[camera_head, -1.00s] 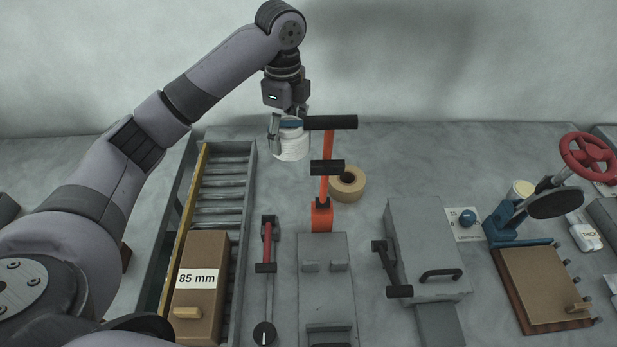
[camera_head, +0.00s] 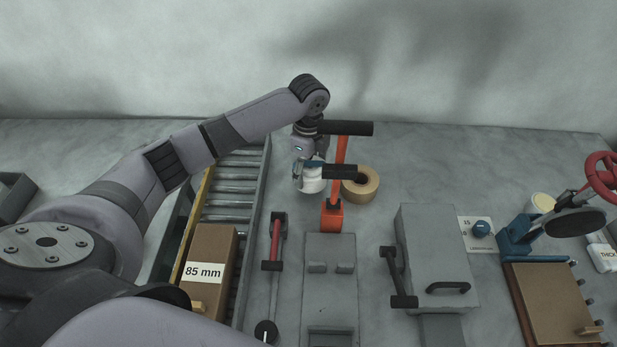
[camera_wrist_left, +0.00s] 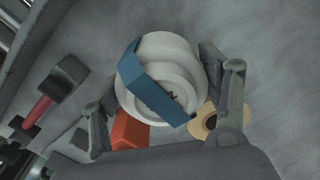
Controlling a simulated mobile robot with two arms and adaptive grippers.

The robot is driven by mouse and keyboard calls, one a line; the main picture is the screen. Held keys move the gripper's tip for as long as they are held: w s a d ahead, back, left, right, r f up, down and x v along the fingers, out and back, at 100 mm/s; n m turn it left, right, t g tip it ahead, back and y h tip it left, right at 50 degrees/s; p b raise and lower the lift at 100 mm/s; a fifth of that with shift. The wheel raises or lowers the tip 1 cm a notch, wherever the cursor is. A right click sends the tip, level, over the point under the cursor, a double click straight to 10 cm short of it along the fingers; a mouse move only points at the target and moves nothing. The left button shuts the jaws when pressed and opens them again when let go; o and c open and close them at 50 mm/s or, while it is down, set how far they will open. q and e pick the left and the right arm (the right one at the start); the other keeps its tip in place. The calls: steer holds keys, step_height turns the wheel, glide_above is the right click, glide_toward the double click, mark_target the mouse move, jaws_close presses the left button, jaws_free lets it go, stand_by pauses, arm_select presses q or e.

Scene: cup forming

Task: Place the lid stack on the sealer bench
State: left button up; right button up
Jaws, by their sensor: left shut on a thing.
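The lid stack (camera_head: 312,184) is a pile of white round lids with a blue band across its top. My left gripper (camera_head: 308,178) is shut on it, just left of the orange post in the head view. In the left wrist view the lid stack (camera_wrist_left: 180,65) sits between the two fingers of the left gripper (camera_wrist_left: 165,85), and the blue band crosses it diagonally. The grey bench (camera_head: 400,165) lies below; whether the stack touches it is hard to tell. My right gripper does not show.
An orange post with black handles (camera_head: 338,190) stands close right of the stack, with a tape roll (camera_head: 362,186) beside it. A roller conveyor (camera_head: 238,180) carries a brown "85 mm" box (camera_head: 212,250) at left. A grey sealer-like block (camera_head: 440,250) stands at right. Bench behind the tape is clear.

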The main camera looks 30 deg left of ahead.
mark_target(308, 178)
arm_select(q)
step_height(308, 178, down, 4)
steer(key=shift+r, duration=0.1)
steer(key=shift+f, duration=0.3)
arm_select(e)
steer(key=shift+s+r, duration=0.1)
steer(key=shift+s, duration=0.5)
arm_select(q)
steer(key=o, duration=1.2)
steer(key=shift+o, duration=0.2)
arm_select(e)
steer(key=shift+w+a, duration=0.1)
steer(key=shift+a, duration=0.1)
